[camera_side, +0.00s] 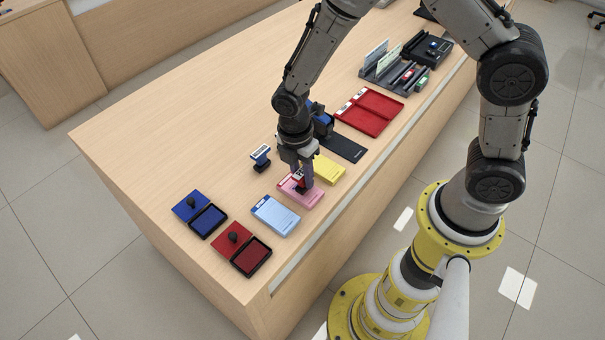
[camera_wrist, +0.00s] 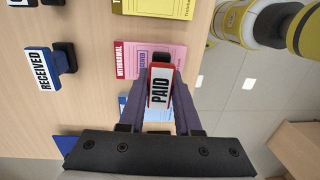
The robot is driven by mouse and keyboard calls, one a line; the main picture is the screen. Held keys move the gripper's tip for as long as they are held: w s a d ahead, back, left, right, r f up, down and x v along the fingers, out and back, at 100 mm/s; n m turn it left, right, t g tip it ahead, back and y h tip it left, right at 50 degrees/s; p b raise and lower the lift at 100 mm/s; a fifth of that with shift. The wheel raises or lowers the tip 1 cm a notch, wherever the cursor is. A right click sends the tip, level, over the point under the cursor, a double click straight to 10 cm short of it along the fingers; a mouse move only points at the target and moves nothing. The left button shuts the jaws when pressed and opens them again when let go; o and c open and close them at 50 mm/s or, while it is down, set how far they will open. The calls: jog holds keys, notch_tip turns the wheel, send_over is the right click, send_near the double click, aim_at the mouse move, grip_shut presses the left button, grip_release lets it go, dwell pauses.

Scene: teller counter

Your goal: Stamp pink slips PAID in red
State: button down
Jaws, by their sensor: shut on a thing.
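My gripper (camera_side: 299,172) is shut on the PAID stamp, which has a red-edged label (camera_wrist: 160,88) in the wrist view. The stamp is over the pink slip (camera_side: 312,198), at its middle; I cannot tell whether its foot touches the paper. In the wrist view the pink slip (camera_wrist: 128,60) has a WITHDRAWAL header and a bluish boxed mark, seemingly RECEIVED, partly beside the stamp. The open red ink pad (camera_side: 251,256) lies at the near left of the counter, its lid (camera_side: 232,236) beside it.
The RECEIVED stamp (camera_side: 261,154) stands left of the pink slip. A light blue slip (camera_side: 275,215) and yellow slip (camera_side: 329,169) flank it. An open blue pad (camera_side: 208,221) is near the red pad. A dark mat (camera_side: 345,149), red tray (camera_side: 388,100) and dark rack (camera_side: 410,82) lie beyond.

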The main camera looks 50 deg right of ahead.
jog(key=shift+f, duration=0.6)
dwell(0.8)
jog(key=shift+r, duration=3.05)
